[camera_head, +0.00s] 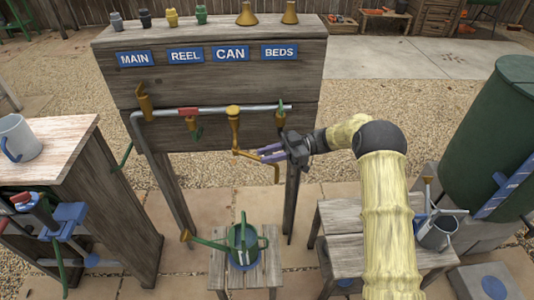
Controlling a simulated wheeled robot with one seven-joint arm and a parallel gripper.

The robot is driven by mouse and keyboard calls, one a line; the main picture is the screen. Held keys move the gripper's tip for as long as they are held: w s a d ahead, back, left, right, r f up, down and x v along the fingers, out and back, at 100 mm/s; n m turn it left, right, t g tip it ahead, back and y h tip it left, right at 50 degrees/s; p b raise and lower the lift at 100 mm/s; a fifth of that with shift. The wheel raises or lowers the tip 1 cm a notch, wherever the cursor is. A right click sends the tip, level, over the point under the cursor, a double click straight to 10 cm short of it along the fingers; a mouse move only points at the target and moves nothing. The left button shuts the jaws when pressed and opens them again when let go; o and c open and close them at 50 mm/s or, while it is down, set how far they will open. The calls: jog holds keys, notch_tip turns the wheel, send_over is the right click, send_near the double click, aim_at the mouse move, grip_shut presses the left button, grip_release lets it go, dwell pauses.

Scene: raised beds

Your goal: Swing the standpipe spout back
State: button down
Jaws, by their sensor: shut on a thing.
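The brass standpipe spout (277,175) juts to the right from the foot of the brass fitting (234,122), and its end turns down. The fitting hangs from the grey pipe on the wooden board, below the CAN sign (231,54). My gripper (264,153) reaches in from the right. Its purple fingers are shut on the spout, hiding part of its arm. A green watering can (244,239) stands on a small wooden stool below, a little left of the spout's end.
A red-handled tap (190,119) hangs left of the fitting. A green-handled valve (281,109) sits close above my gripper. A wooden bench (338,216) with a metal can (438,233) stands at right. A wooden cabinet (110,190) stands at left.

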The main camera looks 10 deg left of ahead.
jog(key=shift+r, duration=0.1)
jog(key=c, duration=1.3)
grip_release()
jog(key=shift+o, duration=0.2)
jog(key=b+v, duration=0.1)
jog(key=v, duration=1.6)
jog(key=shift+d+b, duration=0.2)
jog(key=shift+b, duration=0.1)
jog(key=shift+w, duration=0.1)
